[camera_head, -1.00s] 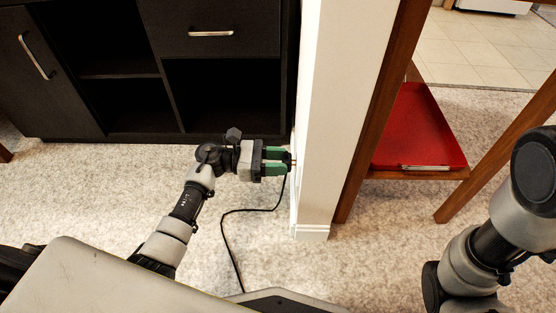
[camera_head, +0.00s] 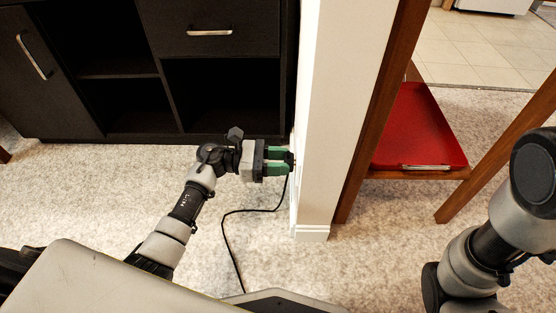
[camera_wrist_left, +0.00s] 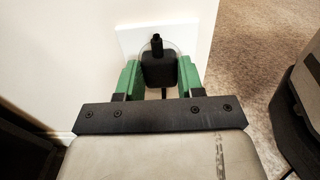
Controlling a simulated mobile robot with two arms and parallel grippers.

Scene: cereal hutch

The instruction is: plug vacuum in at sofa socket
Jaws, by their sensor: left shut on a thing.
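My left gripper (camera_head: 283,160) has green fingers and is shut on the black vacuum plug (camera_wrist_left: 158,70), at the side face of the white wall end. In the left wrist view the plug sits between the green fingers, in front of a white socket plate (camera_wrist_left: 130,41) on the wall. The plug appears to be at or against the plate; its prongs are hidden, so I cannot tell how far in they are. The black cord (camera_head: 228,235) hangs from the plug and runs over the carpet. My right arm shows at the right, but its gripper is out of view.
A black cabinet (camera_head: 225,65) with open shelves stands behind the left gripper. The white wall end (camera_head: 335,110) stands right of it. Beyond is a wooden stand (camera_head: 375,120) with a red tray (camera_head: 415,125). Carpet around the left arm is mostly clear.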

